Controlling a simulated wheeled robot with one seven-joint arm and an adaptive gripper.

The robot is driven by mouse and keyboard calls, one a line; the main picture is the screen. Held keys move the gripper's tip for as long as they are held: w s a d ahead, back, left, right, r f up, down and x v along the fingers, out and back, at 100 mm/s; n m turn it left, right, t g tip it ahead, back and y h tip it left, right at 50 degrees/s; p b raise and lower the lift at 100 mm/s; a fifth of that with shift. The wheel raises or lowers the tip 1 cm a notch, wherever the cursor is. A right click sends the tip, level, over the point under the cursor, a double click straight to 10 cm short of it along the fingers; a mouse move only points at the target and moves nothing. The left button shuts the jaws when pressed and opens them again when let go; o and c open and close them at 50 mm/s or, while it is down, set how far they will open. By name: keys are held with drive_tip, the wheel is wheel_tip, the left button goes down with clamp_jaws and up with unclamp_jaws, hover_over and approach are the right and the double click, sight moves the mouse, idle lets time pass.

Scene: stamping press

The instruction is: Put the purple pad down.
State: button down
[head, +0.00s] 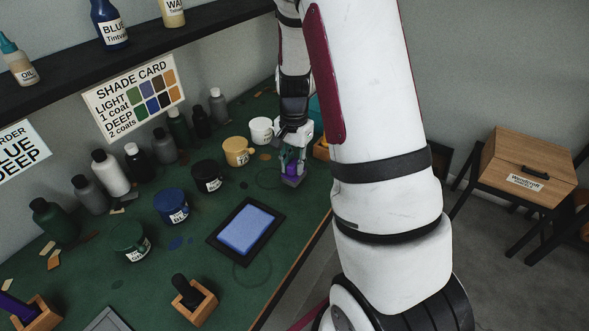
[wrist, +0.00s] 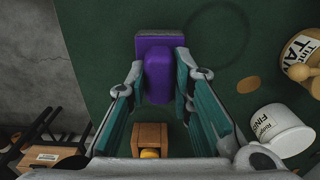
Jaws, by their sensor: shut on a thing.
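The purple pad (wrist: 154,44) has a purple grip block and a greyish face at its lower end. My gripper (wrist: 160,82) is shut on its grip block, between the teal finger pads. In the head view my gripper (head: 293,158) is at the far end of the green bench, near its right edge, with the pad (head: 291,180) pointing down below it. The pad is at or just above the bench top; I cannot tell whether it touches.
A wooden holder (wrist: 151,131) with something yellow in it stands close to my gripper. A white pot (head: 261,130), a tan pot (head: 238,152) and a blue ink tray (head: 246,229) are nearby. Several bottles line the wall. Green bench around the pad is partly clear.

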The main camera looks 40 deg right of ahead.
drive_tip(key=shift+f, duration=1.15)
drive_tip(key=shift+f, duration=0.1)
drive_tip(key=c, duration=1.4)
unclamp_jaws()
